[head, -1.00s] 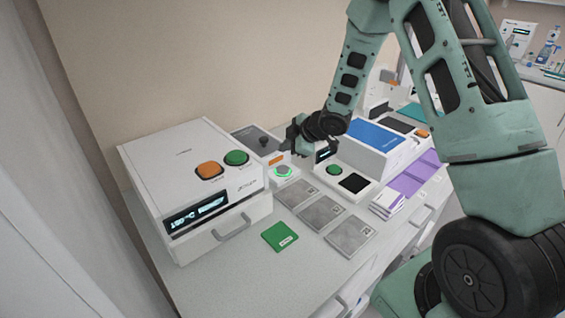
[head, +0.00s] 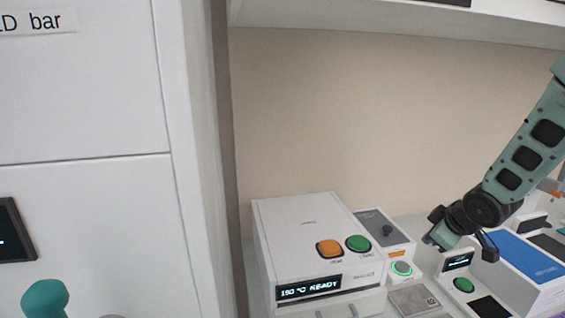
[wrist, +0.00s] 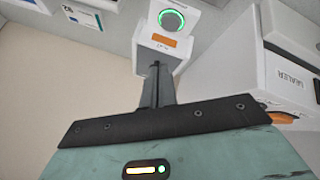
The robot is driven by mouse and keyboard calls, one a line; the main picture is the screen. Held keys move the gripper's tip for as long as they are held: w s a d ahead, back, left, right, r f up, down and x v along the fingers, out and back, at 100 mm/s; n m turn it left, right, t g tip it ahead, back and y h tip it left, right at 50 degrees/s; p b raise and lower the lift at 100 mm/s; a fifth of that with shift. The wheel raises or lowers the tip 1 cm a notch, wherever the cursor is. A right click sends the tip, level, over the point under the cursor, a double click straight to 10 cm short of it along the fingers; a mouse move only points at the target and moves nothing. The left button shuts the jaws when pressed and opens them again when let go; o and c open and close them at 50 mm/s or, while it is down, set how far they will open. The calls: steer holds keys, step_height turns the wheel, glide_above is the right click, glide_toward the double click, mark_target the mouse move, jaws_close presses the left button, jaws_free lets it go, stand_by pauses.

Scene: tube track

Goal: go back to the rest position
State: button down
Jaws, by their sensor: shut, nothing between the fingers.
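My gripper (head: 431,240) is at the right in the head view, raised above the bench beside a small device with a green-ringed button (head: 402,268). In the wrist view my gripper (wrist: 156,68) shows its dark fingers together with nothing between them. The green-ringed button (wrist: 171,20) lies beyond the fingertips there, apart from them, with an orange label (wrist: 164,40) below it.
A white sealer (head: 300,235) with orange and green buttons stands left of my gripper; its display reads "150 °C READY". A white device with a blue top (head: 525,257) stands to the right. A tall white cabinet (head: 90,110) fills the left, and a shelf (head: 400,18) hangs above.

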steer(key=s+a+r+m+g, duration=0.2)
steer(key=s+a+m, duration=0.15)
steer(key=s, duration=0.65)
steer(key=s+a+r+m+g, duration=0.25)
steer(key=s+m, duration=0.25)
steer(key=s, duration=0.5)
steer(key=s+a+n+g+b, duration=0.1)
steer(key=s+a+n+g, duration=0.1)
steer(key=s+a+n, duration=0.6)
steer(key=s+a, duration=0.4)
steer(key=a, duration=0.5)
steer(key=shift+s+r+g, duration=0.2)
steer(key=shift+r+g, duration=0.1)
steer(key=shift+g, duration=0.05)
steer(key=shift+a, duration=0.1)
